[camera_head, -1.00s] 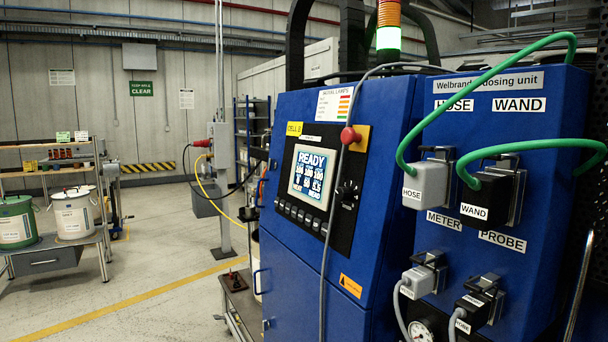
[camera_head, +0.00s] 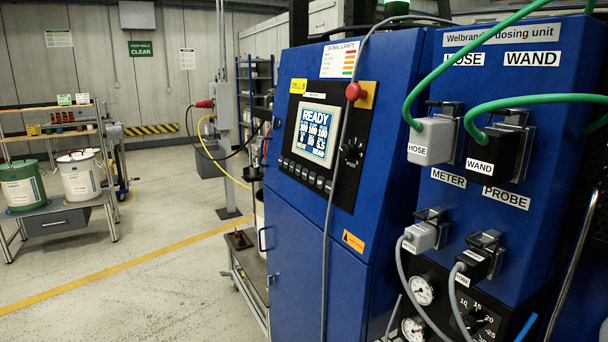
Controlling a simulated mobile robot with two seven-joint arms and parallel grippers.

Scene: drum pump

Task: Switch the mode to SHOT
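The blue dosing unit (camera_head: 300,232) stands at the centre and right of the head view. Its lit screen (camera_head: 316,131) reads READY, with rows of figures and small text too blurred to read. A row of small buttons (camera_head: 306,174) runs below the screen. A black rotary knob (camera_head: 353,150) sits right of the screen, partly behind a hanging grey cable. A red mushroom button (camera_head: 354,91) is above the knob. I cannot make out which control bears a SHOT marking. Neither of my grippers is in view.
HOSE (camera_head: 433,139) and WAND (camera_head: 494,154) plugs with green hoses are seated on the right panel. METER (camera_head: 420,237) and PROBE (camera_head: 476,262) plugs sit below, above gauges (camera_head: 421,290). A cart (camera_head: 244,264) stands left of the unit. Open floor (camera_head: 130,285) lies left, with drums (camera_head: 80,178) beyond.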

